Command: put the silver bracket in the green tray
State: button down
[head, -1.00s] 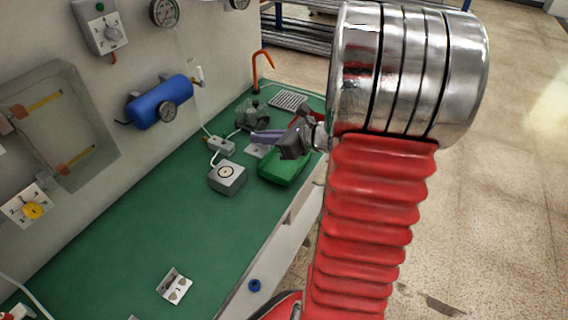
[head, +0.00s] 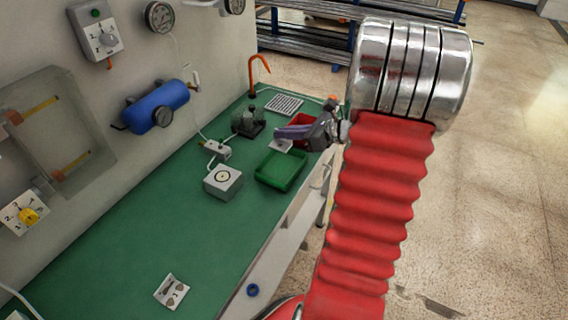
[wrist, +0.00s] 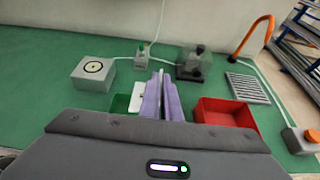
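The silver bracket (head: 282,146) is a small pale plate at the fingertips of my gripper (head: 280,133). In the wrist view the bracket (wrist: 137,98) shows just left of the purple fingers (wrist: 162,98), which are nearly together; the exact grip is partly hidden. It appears raised above the bench. The green tray (head: 280,170) lies on the bench, nearer the camera than the bracket in the head view, and looks empty there. In the wrist view the green tray (wrist: 119,104) is mostly hidden behind the bracket and my gripper.
A red tray (wrist: 227,112) lies right of my fingers, partly behind my gripper in the head view. A grey box (head: 223,181), a glass-covered device (head: 248,122), a grille (head: 285,104) and an orange hook (head: 259,75) stand around. The front bench is mostly clear.

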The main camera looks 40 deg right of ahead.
send_over(285, 165)
notch_tip(285, 165, down, 6)
jog(key=shift+r, duration=0.15)
jog(key=shift+f, duration=1.85)
jog(key=shift+f, duration=0.1)
jog(key=c, duration=2)
grip_release()
